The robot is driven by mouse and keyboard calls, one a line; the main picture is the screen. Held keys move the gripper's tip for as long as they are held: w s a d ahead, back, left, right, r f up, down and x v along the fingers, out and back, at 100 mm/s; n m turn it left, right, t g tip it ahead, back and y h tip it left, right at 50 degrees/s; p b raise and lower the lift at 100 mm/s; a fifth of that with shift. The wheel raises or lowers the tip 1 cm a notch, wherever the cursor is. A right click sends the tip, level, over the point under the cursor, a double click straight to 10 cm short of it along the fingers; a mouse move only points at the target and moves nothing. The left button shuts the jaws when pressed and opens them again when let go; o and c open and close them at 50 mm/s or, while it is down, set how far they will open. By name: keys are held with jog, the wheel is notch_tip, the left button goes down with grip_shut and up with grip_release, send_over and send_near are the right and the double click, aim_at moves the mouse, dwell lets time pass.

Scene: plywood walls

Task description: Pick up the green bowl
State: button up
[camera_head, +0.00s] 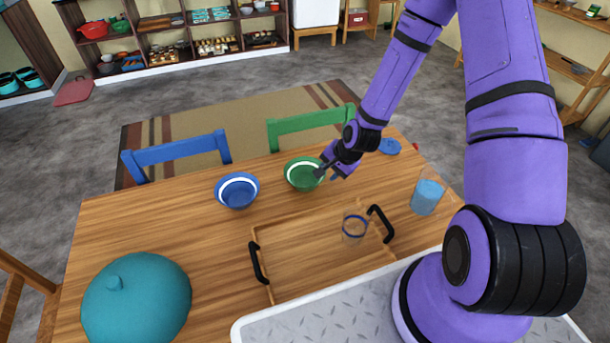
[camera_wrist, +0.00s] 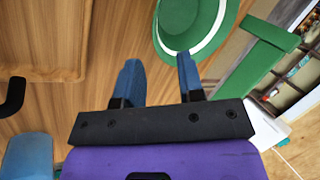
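The green bowl (camera_head: 303,174) has a white band inside its rim and sits upright on the wooden table, near its far edge. It also shows at the top of the wrist view (camera_wrist: 200,22). My gripper (camera_head: 328,169) is at the bowl's right side in the head view. In the wrist view my gripper (camera_wrist: 160,75) has its two blue fingers spread apart. One fingertip is close to or overlapping the bowl's rim; I cannot tell whether it touches. No object shows held between the fingers.
A blue bowl (camera_head: 237,191) stands left of the green one. A wooden tray (camera_head: 290,238) with black handles and a clear glass (camera_head: 354,228) lie nearer. A blue cup (camera_head: 427,197) is at right, a teal lidded pot (camera_head: 137,302) at left. Blue (camera_head: 180,150) and green (camera_head: 310,121) chairs back the far edge.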

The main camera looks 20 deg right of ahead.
aim_at(306, 177)
jog(key=shift+d+x, duration=0.2)
jog(key=shift+x, duration=2.1)
jog(key=shift+d+x, duration=0.2)
jog(key=shift+x, duration=2.05)
jog(key=shift+f, duration=0.1)
jog(key=shift+c, duration=0.4)
grip_shut()
